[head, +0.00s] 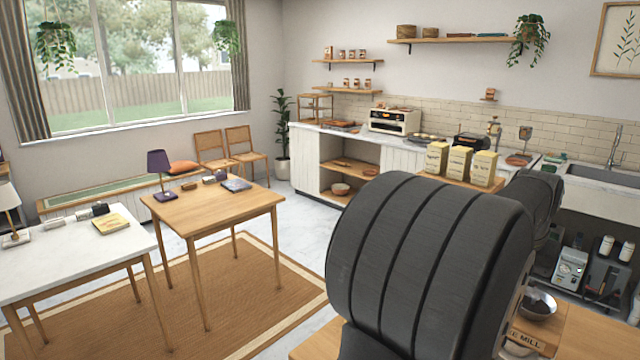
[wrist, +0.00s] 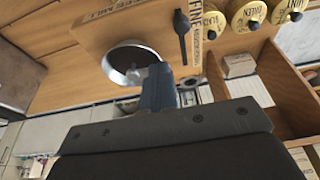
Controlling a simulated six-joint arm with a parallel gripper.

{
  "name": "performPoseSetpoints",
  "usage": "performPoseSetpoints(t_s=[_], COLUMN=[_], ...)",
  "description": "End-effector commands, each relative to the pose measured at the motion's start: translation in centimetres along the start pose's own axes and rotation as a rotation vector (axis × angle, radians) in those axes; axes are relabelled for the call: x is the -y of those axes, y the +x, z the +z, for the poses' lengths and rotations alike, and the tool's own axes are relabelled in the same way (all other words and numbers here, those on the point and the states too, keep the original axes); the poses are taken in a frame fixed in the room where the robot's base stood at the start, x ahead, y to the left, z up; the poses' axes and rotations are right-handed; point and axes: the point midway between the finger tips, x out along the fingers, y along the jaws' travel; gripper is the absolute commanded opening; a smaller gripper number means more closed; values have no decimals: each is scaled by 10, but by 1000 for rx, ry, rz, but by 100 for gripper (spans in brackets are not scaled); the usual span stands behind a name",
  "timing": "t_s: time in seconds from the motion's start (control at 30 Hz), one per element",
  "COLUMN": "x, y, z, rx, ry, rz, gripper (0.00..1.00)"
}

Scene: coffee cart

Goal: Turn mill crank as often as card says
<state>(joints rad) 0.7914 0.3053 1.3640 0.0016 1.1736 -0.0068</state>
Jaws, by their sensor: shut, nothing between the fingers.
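The mill is a wooden box with a label partly reading "MILL" (head: 527,341), low at the right in the head view, partly hidden by my arm. A round steel bowl (head: 540,303) sits on its top. In the wrist view the bowl (wrist: 122,58) is seen close, with a slim black handle-like part (wrist: 182,32) beside it; I cannot tell whether this is the crank. My gripper (wrist: 160,75) is shut and empty, its tip overlapping the bowl's edge in the picture; contact is unclear. My arm hides it in the head view. I cannot identify the card.
Three yellow labelled packs (head: 459,162) stand on a wooden ledge behind my arm. Round labelled lids with black knobs (wrist: 250,12) are at the wrist view's top right, above an open wooden compartment (wrist: 258,85). A white device (head: 569,270) stands at the right.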

Motion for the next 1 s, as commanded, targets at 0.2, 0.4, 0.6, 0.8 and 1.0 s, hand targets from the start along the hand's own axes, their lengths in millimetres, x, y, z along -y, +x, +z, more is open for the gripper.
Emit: performPoseSetpoints(t_s=[0.2,0.4,0.6,0.8,1.0], x=[4,4,3,1,1], y=[5,5,7,10,10], z=[-16,-16,-22,-33,-32], rx=[-1,-1,-2,-2,-2], ry=[1,1,1,0,0], rz=[-1,0,0,-1,0], gripper=[0,0,0,0,0])
